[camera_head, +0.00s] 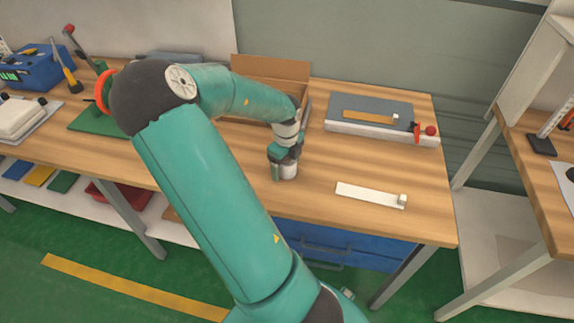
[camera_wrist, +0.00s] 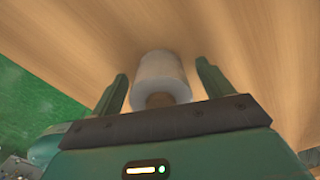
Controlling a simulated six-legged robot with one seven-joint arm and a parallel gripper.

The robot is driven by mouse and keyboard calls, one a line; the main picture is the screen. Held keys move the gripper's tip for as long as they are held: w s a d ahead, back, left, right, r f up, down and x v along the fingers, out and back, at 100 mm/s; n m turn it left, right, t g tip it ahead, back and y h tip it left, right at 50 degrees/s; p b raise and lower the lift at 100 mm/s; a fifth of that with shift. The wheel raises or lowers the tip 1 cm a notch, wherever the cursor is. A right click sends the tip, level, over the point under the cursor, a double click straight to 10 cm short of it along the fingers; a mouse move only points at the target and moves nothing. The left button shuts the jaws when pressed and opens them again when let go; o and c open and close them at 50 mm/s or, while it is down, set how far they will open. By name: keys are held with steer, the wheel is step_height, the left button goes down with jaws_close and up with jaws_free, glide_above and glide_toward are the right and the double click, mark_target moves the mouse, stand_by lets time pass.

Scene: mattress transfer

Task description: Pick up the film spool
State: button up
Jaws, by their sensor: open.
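The film spool (camera_wrist: 161,77) is a white roll with a brown core end. In the wrist view it stands on the wooden table between the two green fingers of my gripper (camera_wrist: 163,82). A small gap shows on each side of it, so the fingers are open around it and not visibly touching it. In the head view the spool (camera_head: 287,171) shows as a pale shape at the end of my arm. My gripper (camera_head: 283,165) partly hides it there.
An open cardboard box (camera_head: 272,68) stands behind my gripper. A grey-topped board with a red knob (camera_head: 380,122) lies at the back right, and a white strip (camera_head: 370,195) lies at the front right. The table (camera_head: 330,160) is bare between them.

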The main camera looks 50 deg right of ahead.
steer(key=shift+c, duration=0.2)
steer(key=c, duration=1.1)
steer(key=shift+r, duration=0.2)
